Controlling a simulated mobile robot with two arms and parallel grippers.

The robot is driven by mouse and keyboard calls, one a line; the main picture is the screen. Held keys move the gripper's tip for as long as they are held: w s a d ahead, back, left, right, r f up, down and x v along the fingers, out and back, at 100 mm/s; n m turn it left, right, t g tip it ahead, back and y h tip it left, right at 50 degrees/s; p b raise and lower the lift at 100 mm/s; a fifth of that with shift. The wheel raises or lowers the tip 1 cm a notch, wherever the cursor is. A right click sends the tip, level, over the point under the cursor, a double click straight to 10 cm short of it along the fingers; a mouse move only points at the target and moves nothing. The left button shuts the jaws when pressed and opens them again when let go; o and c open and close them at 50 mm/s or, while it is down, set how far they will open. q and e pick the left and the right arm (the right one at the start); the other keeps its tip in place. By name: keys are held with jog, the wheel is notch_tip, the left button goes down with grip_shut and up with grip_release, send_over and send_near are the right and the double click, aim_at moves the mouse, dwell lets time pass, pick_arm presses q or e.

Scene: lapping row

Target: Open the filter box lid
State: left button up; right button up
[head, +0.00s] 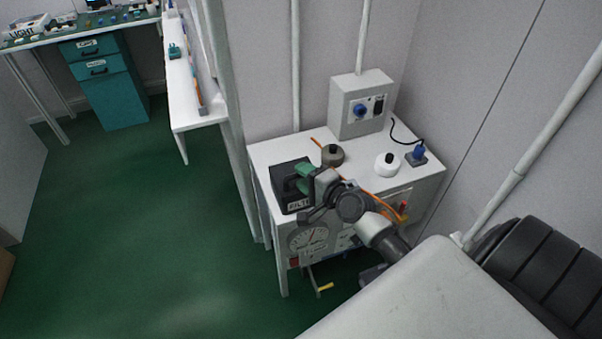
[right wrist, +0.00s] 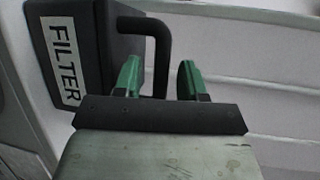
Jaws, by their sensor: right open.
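The filter box (head: 287,178) is a dark box with a white FILTER label, on the left end of the white bench. Its lid looks shut, though my right gripper hides part of it. In the right wrist view the box (right wrist: 92,38) fills the upper left, with a dark bar handle (right wrist: 160,40) standing out from it. My right gripper (head: 304,178) is at the box's right side. In the right wrist view its green fingers (right wrist: 159,80) are apart, with the handle bar between them; I cannot tell whether they touch it. My left gripper is not in view.
The white bench (head: 270,153) also carries a grey-brown round pot (head: 332,156), a white round pot (head: 387,166), an orange cable and a blue plug piece (head: 418,154). A grey switch box (head: 359,105) stands behind. A gauge (head: 309,240) is on the bench front. Green floor lies clear to the left.

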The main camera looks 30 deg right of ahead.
jog(key=shift+w+a+f, duration=0.1)
jog(key=shift+w, duration=0.55)
grip_shut()
